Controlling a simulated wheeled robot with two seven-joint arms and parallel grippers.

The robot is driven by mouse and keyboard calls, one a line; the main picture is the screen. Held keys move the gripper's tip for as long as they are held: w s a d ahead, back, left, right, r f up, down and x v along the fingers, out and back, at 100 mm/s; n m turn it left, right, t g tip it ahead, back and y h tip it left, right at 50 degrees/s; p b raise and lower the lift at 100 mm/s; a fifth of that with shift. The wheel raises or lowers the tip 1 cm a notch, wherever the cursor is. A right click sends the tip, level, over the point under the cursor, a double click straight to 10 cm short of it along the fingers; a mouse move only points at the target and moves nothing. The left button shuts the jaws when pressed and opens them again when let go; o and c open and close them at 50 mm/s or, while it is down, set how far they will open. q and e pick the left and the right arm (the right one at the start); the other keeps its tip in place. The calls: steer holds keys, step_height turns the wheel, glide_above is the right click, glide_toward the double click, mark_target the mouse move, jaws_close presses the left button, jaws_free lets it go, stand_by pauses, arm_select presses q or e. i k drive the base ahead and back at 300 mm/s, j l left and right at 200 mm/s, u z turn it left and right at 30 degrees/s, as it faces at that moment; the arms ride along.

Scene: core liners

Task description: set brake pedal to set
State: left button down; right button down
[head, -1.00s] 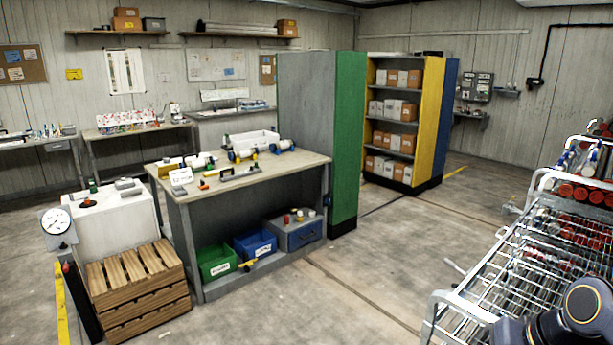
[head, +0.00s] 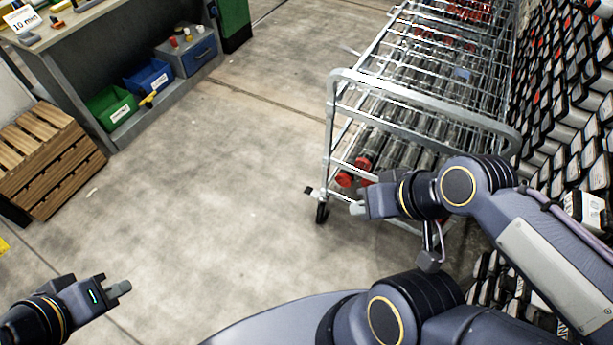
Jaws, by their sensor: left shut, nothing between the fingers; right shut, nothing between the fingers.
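The wheeled wire trolley (head: 408,97) stands right of centre, its near end facing me. A small dark piece (head: 309,191) sticks out low at its near left corner, just above a black caster (head: 322,213). It may be the brake pedal, but it is too small to tell its setting. My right gripper (head: 357,208) is shut and empty, in front of the trolley's low near end, right of that caster. I cannot tell whether it touches the frame. My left gripper (head: 121,288) is shut and empty over bare floor at the lower left.
Dark, light-ended boxes of core (head: 567,90) are stacked closely along the right. Red-capped tubes (head: 355,170) lie on the trolley's lower level. A workbench (head: 110,40) with green and blue bins and a wooden crate (head: 50,160) stand at left. The floor between is clear.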

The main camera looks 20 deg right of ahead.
mark_target(310, 192)
steer(key=i+l, duration=0.1)
steer(key=i, duration=0.45)
steer(key=i+l, duration=0.1)
steer(key=i, duration=0.45)
steer(key=i+l, duration=0.15)
steer(key=i, duration=0.4)
